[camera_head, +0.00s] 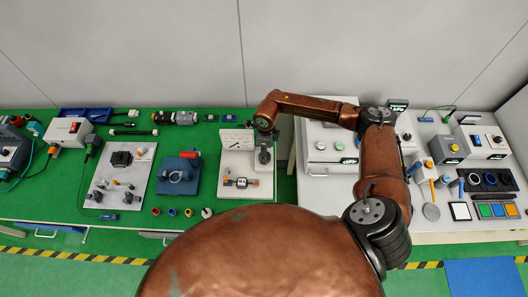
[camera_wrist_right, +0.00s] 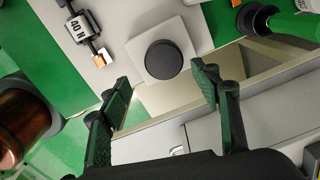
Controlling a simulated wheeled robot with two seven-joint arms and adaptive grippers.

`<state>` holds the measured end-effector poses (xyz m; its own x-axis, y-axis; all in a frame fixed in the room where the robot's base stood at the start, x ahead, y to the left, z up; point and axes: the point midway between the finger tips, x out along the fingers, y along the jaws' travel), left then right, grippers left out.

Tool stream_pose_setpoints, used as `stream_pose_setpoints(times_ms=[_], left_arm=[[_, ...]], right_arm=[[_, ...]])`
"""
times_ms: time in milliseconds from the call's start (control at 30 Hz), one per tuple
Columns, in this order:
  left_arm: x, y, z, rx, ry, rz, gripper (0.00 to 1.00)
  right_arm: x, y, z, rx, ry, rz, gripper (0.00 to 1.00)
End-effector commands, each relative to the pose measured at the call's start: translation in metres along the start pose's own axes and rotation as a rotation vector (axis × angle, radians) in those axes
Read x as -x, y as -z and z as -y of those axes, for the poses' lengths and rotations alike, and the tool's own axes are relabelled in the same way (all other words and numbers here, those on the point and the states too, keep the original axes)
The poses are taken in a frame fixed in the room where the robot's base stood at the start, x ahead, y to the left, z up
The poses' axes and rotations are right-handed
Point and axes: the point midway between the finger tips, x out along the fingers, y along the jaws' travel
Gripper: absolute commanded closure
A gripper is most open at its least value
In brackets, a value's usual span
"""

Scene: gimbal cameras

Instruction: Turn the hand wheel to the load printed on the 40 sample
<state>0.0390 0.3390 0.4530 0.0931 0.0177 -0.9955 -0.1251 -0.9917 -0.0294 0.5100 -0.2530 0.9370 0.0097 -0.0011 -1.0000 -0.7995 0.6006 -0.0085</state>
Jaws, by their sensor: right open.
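The 40 sample (camera_wrist_right: 78,32), a white block marked "40 N" between dark end pieces with an orange tip, shows at the upper left of the right wrist view. In the head view it appears to be the small orange-and-dark piece (camera_head: 240,182) on a pale board. A dark round knob (camera_wrist_right: 162,60), which looks like the hand wheel, sits on a light square block. My right gripper (camera_wrist_right: 160,72) is open, its dark green fingers spread to either side of the knob in the picture. I cannot tell its height above it. My left gripper is out of view.
The pale board (camera_head: 231,196) stands on the green bench, with a blue fixture (camera_head: 179,175) to its left. A white cabinet (camera_head: 318,168) is on the right. A gap runs between the green and white tables. Several small parts lie along the front edge.

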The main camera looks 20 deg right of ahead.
Motion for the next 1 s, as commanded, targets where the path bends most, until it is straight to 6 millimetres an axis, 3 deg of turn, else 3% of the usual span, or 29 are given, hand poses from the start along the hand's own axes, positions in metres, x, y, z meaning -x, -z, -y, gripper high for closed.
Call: stream_pose_setpoints(times_ms=[233,500,600,1000], left_arm=[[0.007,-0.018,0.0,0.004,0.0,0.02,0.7],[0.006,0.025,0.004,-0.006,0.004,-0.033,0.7],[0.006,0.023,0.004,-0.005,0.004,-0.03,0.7],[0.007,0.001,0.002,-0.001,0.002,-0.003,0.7]], right_arm=[[-0.033,-0.005,0.006,-0.002,-0.006,-0.004,0.43],[-0.04,-0.006,0.006,-0.002,-0.006,-0.003,0.43],[-0.04,-0.006,0.006,-0.002,-0.006,-0.002,0.43],[-0.039,-0.005,0.006,-0.002,-0.006,-0.002,0.7]])
